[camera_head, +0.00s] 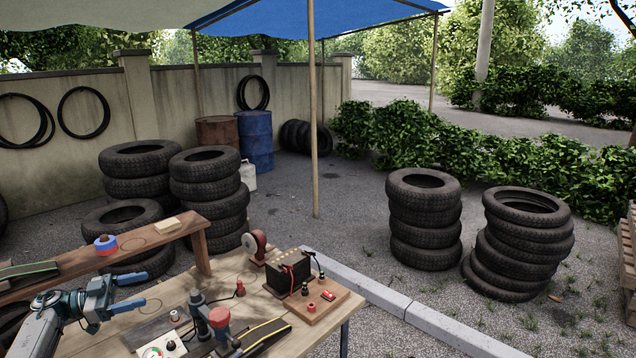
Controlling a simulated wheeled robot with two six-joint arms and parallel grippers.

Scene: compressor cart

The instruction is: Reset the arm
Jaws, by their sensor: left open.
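My left arm (45,328) comes in from the lower left. Its gripper (138,291) is open, its two fingers apart and pointing right, with nothing seen between them. It is over the left part of the wooden workbench (112,340), below the raised wooden shelf (190,228). I cannot tell its exact height above the bench.
On the bench are a black battery (288,273) on a board, a gauge (153,352) and a red-capped device (218,318). The shelf holds a red-blue roll (105,244) and a tan block (167,227). Tyre stacks (424,218) stand beyond.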

